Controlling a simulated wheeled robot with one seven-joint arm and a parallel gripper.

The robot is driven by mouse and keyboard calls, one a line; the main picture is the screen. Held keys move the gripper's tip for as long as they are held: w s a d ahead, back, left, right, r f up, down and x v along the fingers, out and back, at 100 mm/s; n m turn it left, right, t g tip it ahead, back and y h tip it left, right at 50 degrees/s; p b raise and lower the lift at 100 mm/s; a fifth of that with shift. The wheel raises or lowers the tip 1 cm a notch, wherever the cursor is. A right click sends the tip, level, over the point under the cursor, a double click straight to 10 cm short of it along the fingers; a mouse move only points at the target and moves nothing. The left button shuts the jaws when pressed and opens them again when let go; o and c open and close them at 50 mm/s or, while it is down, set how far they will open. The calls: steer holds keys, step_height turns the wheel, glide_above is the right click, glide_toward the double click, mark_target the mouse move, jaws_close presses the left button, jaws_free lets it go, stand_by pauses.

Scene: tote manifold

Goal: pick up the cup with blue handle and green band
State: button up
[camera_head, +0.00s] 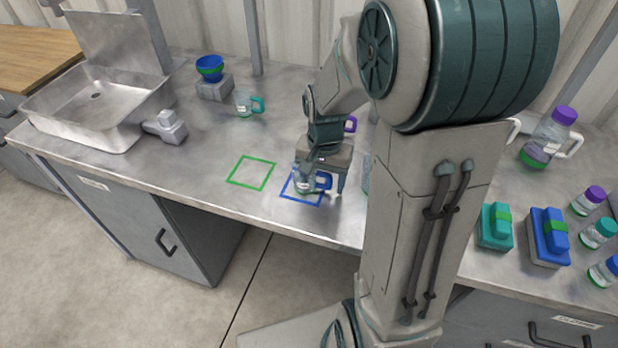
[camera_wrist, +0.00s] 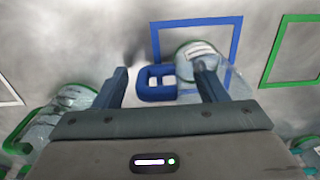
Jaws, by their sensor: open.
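The clear cup with blue handle and green band (camera_head: 303,185) stands inside the blue square outline on the metal bench. Its blue handle (camera_head: 323,182) points right in the head view. In the wrist view the cup (camera_wrist: 195,52) is at upper centre, its handle (camera_wrist: 157,98) pointing left. My gripper (camera_head: 320,189) is open and low over the cup. In the wrist view the handle lies between the two open fingers of my gripper (camera_wrist: 163,78), and the right finger overlaps the cup body. I cannot tell whether a finger touches the cup.
An empty green square outline (camera_head: 251,173) lies left of the cup. A teal-handled cup (camera_head: 244,105) and a blue bowl (camera_head: 210,64) on a block stand farther back. A purple handle (camera_head: 350,124) shows behind my gripper. A sink (camera_head: 70,125) is left; bottles and blocks stand right.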

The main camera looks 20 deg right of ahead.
steer(key=c, duration=1)
steer(key=shift+c, duration=0.3)
steer(key=shift+r, duration=0.1)
steer(key=shift+r, duration=0.5)
step_height(320, 180, up, 3)
steer(key=shift+w+r, duration=0.1)
steer(key=d+r, duration=0.7)
steer(key=d, duration=0.5)
steer(key=w+d+r+h+p, duration=0.1)
steer(key=w+d+r+p, duration=0.2)
steer(key=d+r, duration=0.7)
steer(key=w+d+r+g+p, duration=0.1)
steer(key=w+d+r+p, duration=0.2)
steer(key=d+r, duration=0.7)
step_height(320, 180, up, 4)
steer(key=shift+r+h+p, duration=0.2)
steer(key=shift+h+p, duration=0.2)
steer(key=shift+p, duration=0.45)
